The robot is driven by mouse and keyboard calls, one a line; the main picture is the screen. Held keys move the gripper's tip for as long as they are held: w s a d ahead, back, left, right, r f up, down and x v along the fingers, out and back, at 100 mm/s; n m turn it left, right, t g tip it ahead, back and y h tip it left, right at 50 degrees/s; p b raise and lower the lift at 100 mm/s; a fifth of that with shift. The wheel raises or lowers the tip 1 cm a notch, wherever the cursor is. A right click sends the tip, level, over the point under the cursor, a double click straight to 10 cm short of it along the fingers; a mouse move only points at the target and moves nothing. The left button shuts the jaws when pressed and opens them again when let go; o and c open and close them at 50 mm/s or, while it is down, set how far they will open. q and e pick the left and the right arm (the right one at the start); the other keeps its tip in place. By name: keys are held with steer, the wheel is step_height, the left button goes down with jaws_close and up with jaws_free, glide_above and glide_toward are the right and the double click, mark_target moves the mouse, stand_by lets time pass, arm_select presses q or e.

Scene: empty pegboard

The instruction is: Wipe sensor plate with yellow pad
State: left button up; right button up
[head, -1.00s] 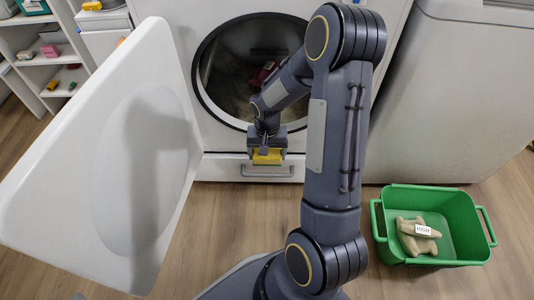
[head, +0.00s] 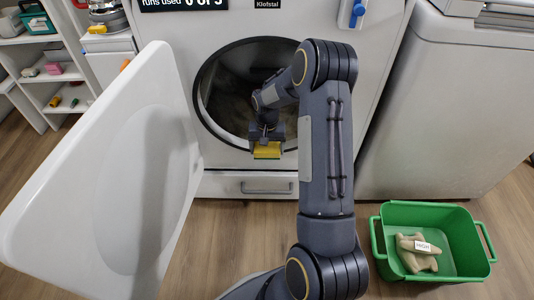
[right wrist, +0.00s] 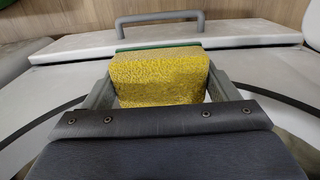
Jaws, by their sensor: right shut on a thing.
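The yellow pad (head: 267,151), a sponge block with a green layer on one face, is held in my right gripper (head: 266,144) at the lower rim of the machine's round opening. In the right wrist view the pad (right wrist: 160,80) sits between the two grey fingers of the right gripper (right wrist: 160,90). I cannot tell whether the pad touches the rim. I cannot make out the sensor plate; the drum inside is dark and partly hidden by my arm. My left gripper is not in view.
The white machine door (head: 120,165) stands open at the left. A drawer handle (head: 265,187) is below the opening. A green basket (head: 455,210) with a beige toy labelled "HIGH" (head: 418,252) stands on the floor at right. Shelves (head: 45,75) with small items are at upper left.

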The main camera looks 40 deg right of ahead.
steer(key=w+d, duration=0.4)
steer(key=w, duration=0.1)
steer(key=shift+w+d, duration=0.1)
steer(key=shift+d, duration=0.15)
steer(key=shift+w+d, duration=3.1)
steer(key=shift+w, duration=0.6)
steer(key=shift+f+b, duration=2.5)
steer(key=shift+f, duration=1.6)
steer(key=shift+f+b, duration=0.3)
steer(key=shift+f, duration=0.1)
steer(key=shift+s+a+r+p, duration=0.15)
steer(key=shift+s+a+p, duration=0.2)
steer(key=shift+p, duration=0.25)
steer(key=shift+s+a+p, duration=0.85)
steer(key=shift+s+p, duration=0.2)
steer(key=shift+p, duration=0.2)
